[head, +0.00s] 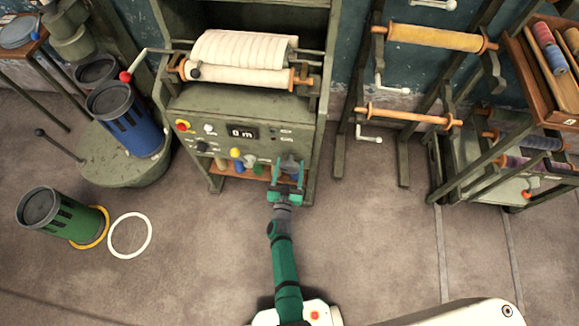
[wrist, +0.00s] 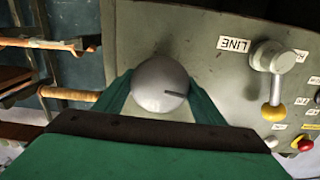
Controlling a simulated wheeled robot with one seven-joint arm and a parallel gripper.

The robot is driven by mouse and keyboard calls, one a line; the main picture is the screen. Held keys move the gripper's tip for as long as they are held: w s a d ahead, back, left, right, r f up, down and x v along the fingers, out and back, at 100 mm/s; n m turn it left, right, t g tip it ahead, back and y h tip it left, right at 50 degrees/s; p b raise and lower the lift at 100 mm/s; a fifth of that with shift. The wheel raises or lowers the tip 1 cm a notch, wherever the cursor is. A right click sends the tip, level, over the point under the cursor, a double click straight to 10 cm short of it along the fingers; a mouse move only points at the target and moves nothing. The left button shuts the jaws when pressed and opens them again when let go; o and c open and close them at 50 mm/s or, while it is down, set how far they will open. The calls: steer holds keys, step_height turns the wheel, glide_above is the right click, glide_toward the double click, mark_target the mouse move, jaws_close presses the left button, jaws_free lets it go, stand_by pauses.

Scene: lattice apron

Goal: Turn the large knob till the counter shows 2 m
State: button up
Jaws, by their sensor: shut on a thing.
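The counter (head: 242,132) on the grey-green machine's front panel reads 0 m in the head view. The large knob (wrist: 160,85) is a round grey knob with a dark pointer line, seen close up in the wrist view. My gripper (head: 287,172) is at the lower right of the panel, with its green fingers on either side of the knob, shut on it. In the head view the gripper covers much of the knob. In the wrist view the pointer line points right.
A red button (head: 183,126) is at the panel's left. A cloth roll (head: 240,75) lies above. Blue (head: 140,138) and green (head: 85,222) canisters stand left. Floor in front is clear.

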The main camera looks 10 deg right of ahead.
steer(key=m, duration=1)
steer(key=shift+d+m, duration=0.1)
steer(key=shift+m, duration=0.3)
steer(key=m, duration=0.5)
steer(key=shift+m, duration=0.3)
steer(key=m, duration=0.5)
steer(key=shift+f, duration=0.1)
steer(key=shift+m, duration=0.4)
steer(key=o, duration=1.1)
steer(key=shift+c, duration=0.2)
steer(key=shift+s, duration=0.15)
